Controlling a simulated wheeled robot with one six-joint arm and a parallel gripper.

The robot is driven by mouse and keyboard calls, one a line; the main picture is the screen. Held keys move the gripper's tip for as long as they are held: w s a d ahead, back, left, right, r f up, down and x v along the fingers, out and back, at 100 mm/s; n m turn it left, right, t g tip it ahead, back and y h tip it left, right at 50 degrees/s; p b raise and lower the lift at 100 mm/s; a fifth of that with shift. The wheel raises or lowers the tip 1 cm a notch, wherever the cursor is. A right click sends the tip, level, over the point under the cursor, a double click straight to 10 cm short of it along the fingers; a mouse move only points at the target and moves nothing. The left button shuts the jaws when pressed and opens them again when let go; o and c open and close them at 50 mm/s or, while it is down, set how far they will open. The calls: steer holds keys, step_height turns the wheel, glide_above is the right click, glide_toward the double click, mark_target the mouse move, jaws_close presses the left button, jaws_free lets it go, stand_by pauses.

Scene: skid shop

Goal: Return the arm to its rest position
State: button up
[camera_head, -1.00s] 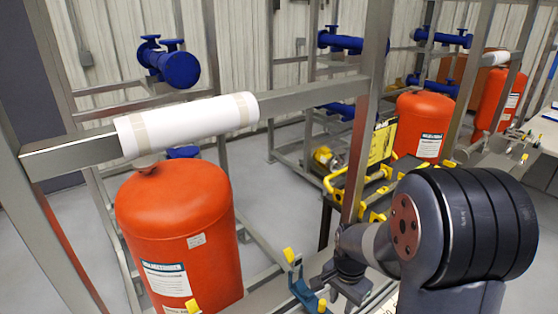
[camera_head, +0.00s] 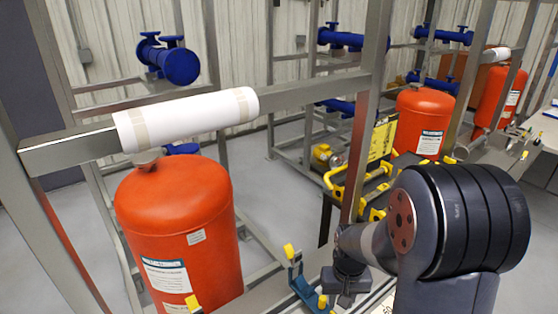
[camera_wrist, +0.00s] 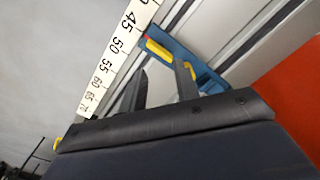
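My gripper (camera_head: 346,292) hangs low in the head view, just right of a blue holder with yellow tips (camera_head: 303,288). My dark arm (camera_head: 450,225) fills the lower right. In the wrist view, the two dark fingers of my gripper (camera_wrist: 160,85) stand apart with nothing clearly between them. The blue holder (camera_wrist: 190,55) shows beyond the fingertips; I cannot tell whether they touch it.
A steel frame (camera_head: 300,93) carries a white wrapped pipe (camera_head: 187,118) above a large orange tank (camera_head: 180,225). A white numbered scale (camera_wrist: 118,50) lies beside the fingers. Yellow-handled gear (camera_head: 365,180) stands behind my arm. Grey floor (camera_head: 285,185) shows beyond the frame.

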steer(key=n, duration=0.4)
steer(key=f+n, duration=0.1)
steer(key=n, duration=0.2)
step_height(320, 180, down, 7)
steer(key=b, duration=0.5)
steer(key=shift+f+b, duration=0.1)
steer(key=shift+b, duration=0.2)
steer(key=shift+r, duration=0.2)
